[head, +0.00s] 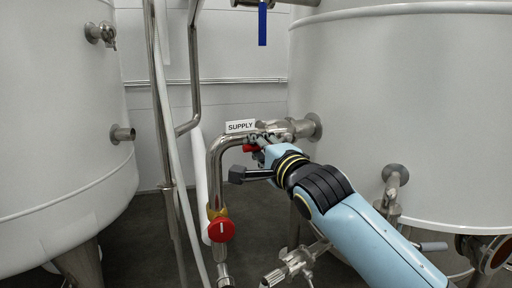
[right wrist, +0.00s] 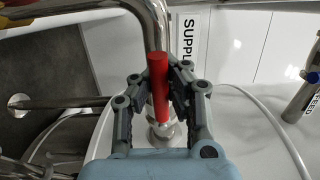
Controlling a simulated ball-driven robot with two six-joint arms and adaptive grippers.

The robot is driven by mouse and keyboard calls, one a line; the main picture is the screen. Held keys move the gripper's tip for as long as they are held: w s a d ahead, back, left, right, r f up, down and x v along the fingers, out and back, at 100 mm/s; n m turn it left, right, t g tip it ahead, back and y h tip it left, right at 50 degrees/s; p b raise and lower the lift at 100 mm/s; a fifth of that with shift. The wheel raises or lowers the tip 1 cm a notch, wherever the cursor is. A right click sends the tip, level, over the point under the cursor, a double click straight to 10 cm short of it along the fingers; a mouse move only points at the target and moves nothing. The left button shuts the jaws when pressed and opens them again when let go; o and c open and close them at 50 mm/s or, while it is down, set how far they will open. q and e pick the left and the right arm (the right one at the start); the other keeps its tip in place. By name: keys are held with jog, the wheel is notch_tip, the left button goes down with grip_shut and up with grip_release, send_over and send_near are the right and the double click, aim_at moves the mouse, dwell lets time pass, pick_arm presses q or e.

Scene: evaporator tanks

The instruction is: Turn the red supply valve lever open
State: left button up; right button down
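The red supply valve lever (head: 249,148) shows as a small red piece under the SUPPLY label (head: 240,126) in the head view, mostly hidden by my gripper. In the right wrist view the lever (right wrist: 159,85) is a red bar, roughly in line with the steel pipe (right wrist: 156,25) behind it. My right gripper (head: 259,148) is at the lever. In the right wrist view its two fingers (right wrist: 158,84) flank the lever closely and appear to press on its sides. My left gripper is not in view.
A red round knob (head: 221,229) sits lower on the bent steel pipe (head: 216,165). A blue handle (head: 262,24) hangs above. Large white tanks stand left (head: 60,130) and right (head: 400,90). A grey-handled fitting (head: 290,264) is below my right arm. The FEED label (right wrist: 311,88) is at right.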

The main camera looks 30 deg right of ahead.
jog(key=c, duration=1.5)
grip_release()
jog(key=shift+s+f, duration=0.1)
jog(key=shift+s, duration=0.25)
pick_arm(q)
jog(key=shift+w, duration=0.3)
pick_arm(e)
jog(key=shift+o, duration=1.2)
jog(key=shift+w, duration=0.1)
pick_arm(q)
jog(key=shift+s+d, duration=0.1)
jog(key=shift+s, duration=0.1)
pick_arm(e)
jog(key=s, duration=1.2)
jog(key=shift+a, duration=0.35)
